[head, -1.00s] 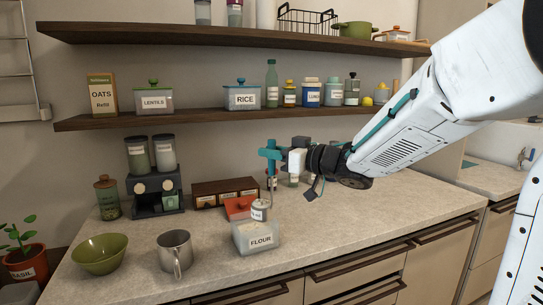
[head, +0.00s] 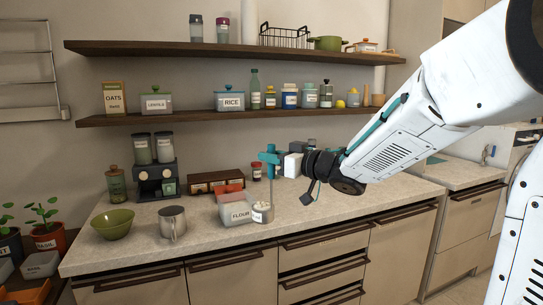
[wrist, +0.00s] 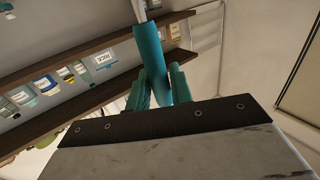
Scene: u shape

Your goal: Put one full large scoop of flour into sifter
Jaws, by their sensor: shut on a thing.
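My gripper (head: 272,159) is shut on the teal handle of the large scoop. The handle also fills the middle of the wrist view (wrist: 150,62), between the teal fingers. The scoop's metal cup (head: 262,215) hangs below, labelled, with white flour showing at its top. The cup overlaps the right end of the open flour container (head: 232,214) in the head view; I cannot tell whether they touch. The container is labelled FLOUR, and a red lid (head: 229,189) lies behind it. The metal sifter (head: 172,223), a cup with a side handle, stands upright to the left. Its inside is hardly visible.
A green bowl (head: 113,224) stands left of the sifter. A dark rack with canisters (head: 157,178) and a wooden box (head: 215,181) stand behind. Shelves hang above. The right part of the counter is clear.

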